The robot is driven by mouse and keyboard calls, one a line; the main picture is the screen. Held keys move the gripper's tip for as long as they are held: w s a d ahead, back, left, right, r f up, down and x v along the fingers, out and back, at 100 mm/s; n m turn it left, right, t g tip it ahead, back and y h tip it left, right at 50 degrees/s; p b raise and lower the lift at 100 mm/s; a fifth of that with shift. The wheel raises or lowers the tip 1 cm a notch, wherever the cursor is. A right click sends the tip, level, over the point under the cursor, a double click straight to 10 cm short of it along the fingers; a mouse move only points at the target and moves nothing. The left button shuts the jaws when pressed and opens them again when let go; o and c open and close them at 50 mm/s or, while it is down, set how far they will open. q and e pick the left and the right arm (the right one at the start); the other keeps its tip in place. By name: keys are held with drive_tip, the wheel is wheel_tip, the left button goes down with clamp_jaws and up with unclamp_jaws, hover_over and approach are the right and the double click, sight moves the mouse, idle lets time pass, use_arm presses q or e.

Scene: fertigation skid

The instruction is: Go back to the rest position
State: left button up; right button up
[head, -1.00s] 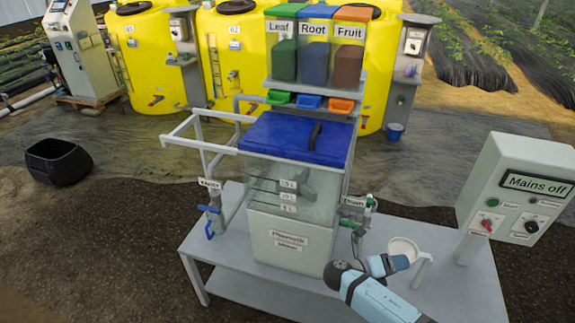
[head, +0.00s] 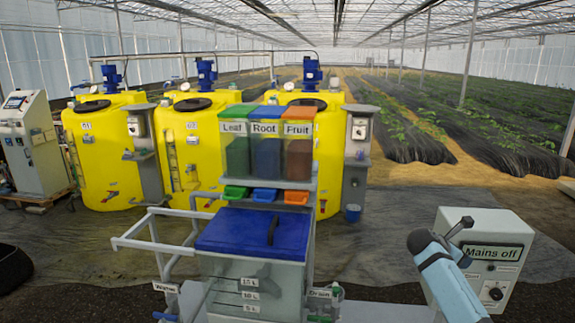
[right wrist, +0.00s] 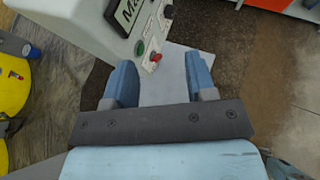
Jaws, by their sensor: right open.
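My right arm rises at the right of the head view, in front of the grey control box (head: 507,250) marked "Mains off". In the right wrist view my right gripper (right wrist: 161,82) is open, with two blue fingers spread apart and nothing between them. The control box (right wrist: 92,25) with its green and red controls is beyond the fingers there. My left gripper is not in view. The clear mixing tank (head: 250,285) has its blue lid (head: 235,232) shut with a dark handle. It stands left of my right arm, and its lower part is cut off by the frame.
Leaf, Root and Fruit hoppers (head: 266,145) stand behind the tank, with green, blue and orange trays (head: 265,195) below. Yellow tanks (head: 105,160) line the back. A grey pipe frame (head: 150,240) juts out left of the lid. A black tub (head: 12,268) is at the left edge.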

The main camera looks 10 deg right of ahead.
drive_tip(key=w+a+r+m+t+y, duration=0.4)
drive_tip(key=w+a+m+t+y, duration=0.15)
drive_tip(key=w+m+t, duration=0.2)
drive_tip(key=w+a+r+m+t+y, duration=0.35)
drive_tip(key=w+a+m+t, duration=0.25)
drive_tip(key=m+t, duration=0.25)
drive_tip(key=s+a+f+g+y, duration=0.2)
drive_tip(key=s+a+f, duration=0.6)
drive_tip(key=s+f, duration=0.4)
drive_tip(key=s+a+f+g+y, duration=0.2)
drive_tip(key=s+a+f, duration=0.6)
drive_tip(key=s+f, duration=0.45)
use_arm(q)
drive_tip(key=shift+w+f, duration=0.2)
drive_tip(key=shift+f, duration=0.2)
use_arm(e)
drive_tip(key=s+a+f+g, duration=0.1)
drive_tip(key=s+a+f, duration=0.2)
drive_tip(key=s, duration=0.5)
drive_tip(key=s+a+f+m+g+y, duration=0.1)
drive_tip(key=s+a+f, duration=0.2)
drive_tip(key=s, duration=0.5)
drive_tip(key=s+a+f+g, duration=0.1)
drive_tip(key=s+a+f, duration=0.1)
drive_tip(key=s, duration=0.6)
drive_tip(key=shift+s+a+f+y, duration=0.35)
drive_tip(key=shift+a+f+y, duration=0.05)
drive_tip(key=shift+a, duration=0.1)
drive_tip(key=shift+c, duration=0.4)
